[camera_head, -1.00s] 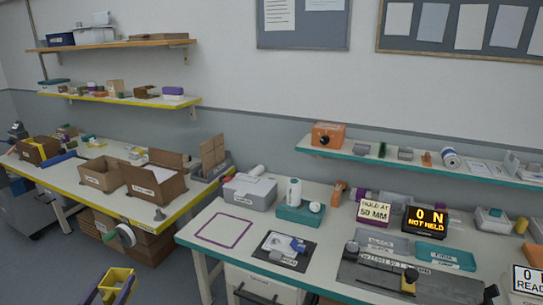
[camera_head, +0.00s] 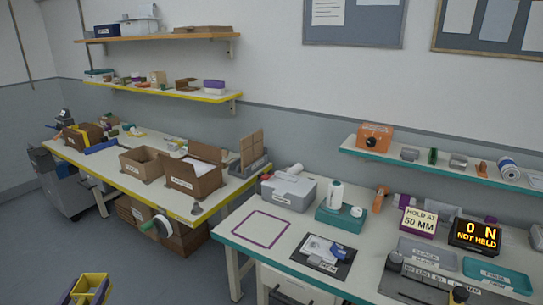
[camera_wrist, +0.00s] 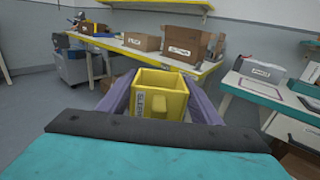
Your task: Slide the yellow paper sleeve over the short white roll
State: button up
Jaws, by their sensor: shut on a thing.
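My gripper (camera_wrist: 158,108) is shut on a yellow open-topped box-like bin (camera_wrist: 160,84), held between its purple fingers. The bin has a small tab on its near side and a label too small to read surely; it also shows at the bottom left of the head view (camera_head: 92,286). Its inside looks empty from here. A white upright roll (camera_head: 335,193) stands on a teal holder on the right bench. Another white roll (camera_head: 295,169) lies behind the grey box. I cannot tell which is the short one. No separate yellow paper sleeve can be made out.
The yellow-edged bench (camera_head: 183,212) at left carries cardboard boxes (camera_head: 193,180). The teal-edged bench (camera_head: 285,250) at right carries a purple-outlined square (camera_head: 261,229), a grey box (camera_head: 289,190) and a display reading "NOT HELD" (camera_head: 475,236). Open floor lies around my gripper.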

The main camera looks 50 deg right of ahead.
jog(key=shift+d, duration=0.45)
jog(key=s+d+r+m+g+h+p, duration=0.1)
jog(key=d+r+m+g+p, duration=0.15)
jog(key=d, duration=1.15)
jog(key=s+d+r+m+g+h+p, duration=0.1)
jog(key=d+r+m+g+h, duration=0.2)
jog(key=d, duration=1.2)
jog(key=s+d+r+m+g+p, duration=0.1)
jog(key=d+r+g+p, duration=0.2)
jog(key=d, duration=1.1)
jog(key=s+d+r+m+g+p, duration=0.2)
jog(key=s+d+r+g, duration=0.3)
jog(key=s+d, duration=1)
jog(key=s+d+r+m+g+y+p, duration=0.1)
jog(key=s+d+r+m+g, duration=0.3)
jog(key=s+d, duration=1.2)
jog(key=d+g+p, duration=0.1)
jog(key=d, duration=0.4)
jog(key=shift+s+r+g, duration=0.15)
jog(key=shift+r+g, duration=0.2)
jog(key=shift+r, duration=0.05)
jog(key=shift+f+m, duration=0.2)
jog(key=shift+m, duration=0.05)
